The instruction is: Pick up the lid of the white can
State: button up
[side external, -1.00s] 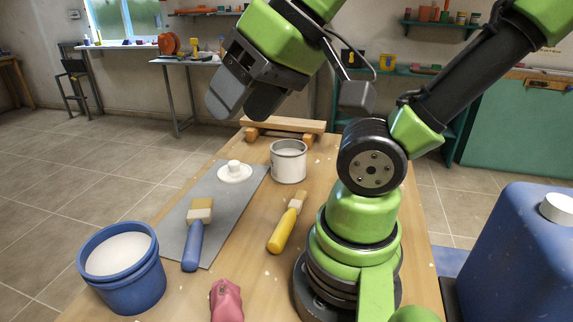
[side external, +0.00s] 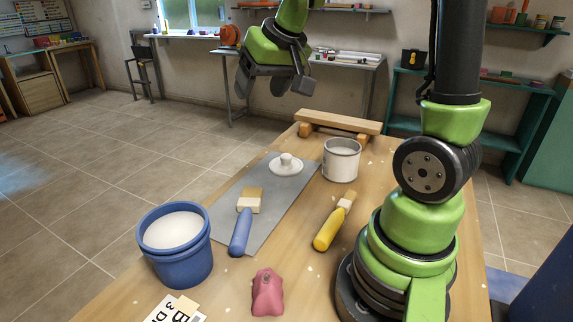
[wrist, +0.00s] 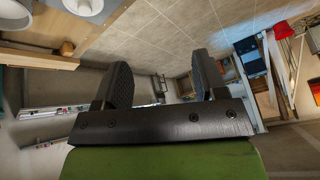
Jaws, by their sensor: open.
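The white lid (side external: 286,165) with a knob lies flat on a grey sheet (side external: 225,202) on the wooden table. The white can (side external: 341,162) stands upright and uncovered beside it, on the right, with pale contents. My gripper (side external: 262,84) is open and empty, high in the air above and beyond the lid, well apart from it. In the wrist view my gripper (wrist: 160,78) shows two spread fingers with nothing between them.
A blue-handled brush (side external: 242,228) lies on the sheet. A yellow-handled brush (side external: 332,225), a pink object (side external: 267,292) and a blue bucket (side external: 176,255) are on the table. A raised wooden bar (side external: 338,122) crosses its far end.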

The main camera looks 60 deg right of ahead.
jog(key=w+d+f+m+g+h, duration=0.1)
jog(key=w+d+f+g, duration=0.15)
jog(key=d+f, duration=0.75)
send_near(287, 156)
jog(key=shift+h, duration=0.3)
jog(key=x, duration=0.4)
jog(key=shift+s+a+f, duration=0.2)
jog(key=shift+s, duration=0.05)
jog(key=shift+w+x, duration=0.15)
jog(key=shift+x, duration=1.3)
jog(key=shift+w+x, duration=0.15)
jog(key=shift+x, duration=1.25)
jog(key=shift+r, duration=0.1)
jog(key=shift+c, duration=0.4)
jog(key=c, duration=0.9)
